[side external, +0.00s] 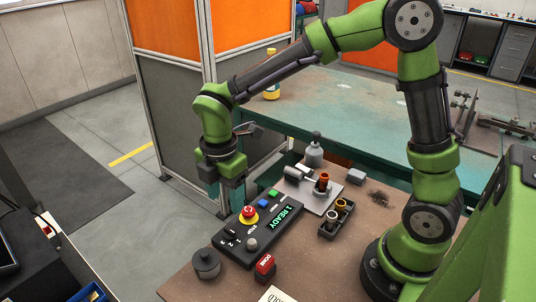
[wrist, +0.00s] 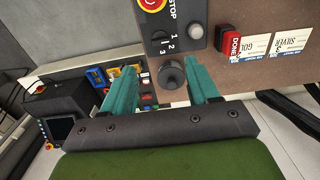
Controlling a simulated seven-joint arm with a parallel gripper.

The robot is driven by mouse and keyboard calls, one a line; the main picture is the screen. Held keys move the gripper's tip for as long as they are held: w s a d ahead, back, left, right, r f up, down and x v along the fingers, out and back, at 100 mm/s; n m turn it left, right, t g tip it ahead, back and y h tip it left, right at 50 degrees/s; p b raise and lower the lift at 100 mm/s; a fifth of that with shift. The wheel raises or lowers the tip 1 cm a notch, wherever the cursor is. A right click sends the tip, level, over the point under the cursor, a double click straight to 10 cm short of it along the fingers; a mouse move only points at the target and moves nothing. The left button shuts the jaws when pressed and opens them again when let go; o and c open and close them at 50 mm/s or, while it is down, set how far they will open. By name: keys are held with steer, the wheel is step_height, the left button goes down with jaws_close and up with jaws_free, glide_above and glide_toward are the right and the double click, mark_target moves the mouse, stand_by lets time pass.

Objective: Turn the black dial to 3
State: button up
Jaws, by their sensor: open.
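The control panel (side external: 246,240) lies on the brown bench in the side view. Its black dial (side external: 231,233) sits near the printed 1, 2 and 3, and its display (side external: 284,217) reads "1 READY". The dial also shows near the top of the wrist view (wrist: 158,38), with the numbers to its right; its pointer is too small to read. My gripper (side external: 226,190) is above the bench's far-left side, apart from the panel. In the wrist view, my gripper (wrist: 171,82) is open, its teal fingers apart and holding nothing.
A dark round lidded pot (side external: 206,263) stands beside the panel and shows between my fingers in the wrist view (wrist: 171,73). The panel carries a red stop button (side external: 249,212) and a grey knob (side external: 251,244). A red DONE block (side external: 265,265) stands near the panel.

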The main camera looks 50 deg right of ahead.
mark_target(229, 229)
step_height(229, 229, down, 9)
steer(key=shift+f, duration=0.2)
steer(key=shift+c, duration=0.4)
steer(key=c, duration=1)
